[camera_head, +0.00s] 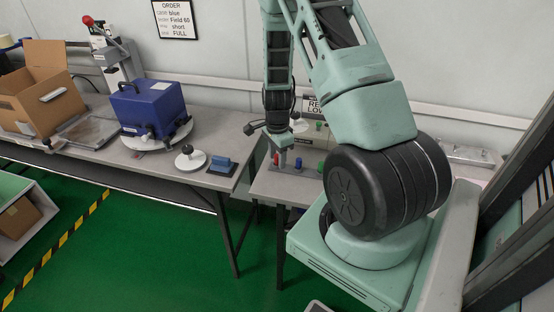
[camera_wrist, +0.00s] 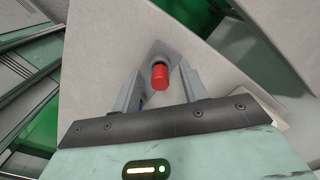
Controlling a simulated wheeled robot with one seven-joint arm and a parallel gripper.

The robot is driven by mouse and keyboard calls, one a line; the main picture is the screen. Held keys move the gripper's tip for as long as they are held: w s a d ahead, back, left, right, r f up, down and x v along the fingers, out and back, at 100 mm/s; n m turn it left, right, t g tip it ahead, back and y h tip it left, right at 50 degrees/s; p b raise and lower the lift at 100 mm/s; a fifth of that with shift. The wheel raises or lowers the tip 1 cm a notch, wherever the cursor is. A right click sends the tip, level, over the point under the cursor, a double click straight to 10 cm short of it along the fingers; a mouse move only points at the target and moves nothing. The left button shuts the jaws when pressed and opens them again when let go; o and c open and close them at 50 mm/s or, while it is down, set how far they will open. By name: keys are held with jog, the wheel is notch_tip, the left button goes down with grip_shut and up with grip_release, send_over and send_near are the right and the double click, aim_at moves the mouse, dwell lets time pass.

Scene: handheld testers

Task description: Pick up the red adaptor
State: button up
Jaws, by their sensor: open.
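The red adaptor (camera_wrist: 159,76) shows in the wrist view as a small red cylinder standing on a grey surface. It lies between the two fingers of my gripper (camera_wrist: 164,86), which are open with space on both sides of it. In the head view the red adaptor (camera_head: 276,159) is a small red spot under my gripper (camera_head: 280,145), at the left part of the right-hand table. My gripper points down there, and its fingertips are small and hard to make out.
A blue adaptor (camera_head: 298,163) stands close to the right of the red one. The left table (camera_head: 150,165) holds a blue case (camera_head: 148,105), a black knob on a white disc (camera_head: 190,158), a blue block (camera_head: 222,167) and a cardboard box (camera_head: 42,95).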

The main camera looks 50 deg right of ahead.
grip_shut()
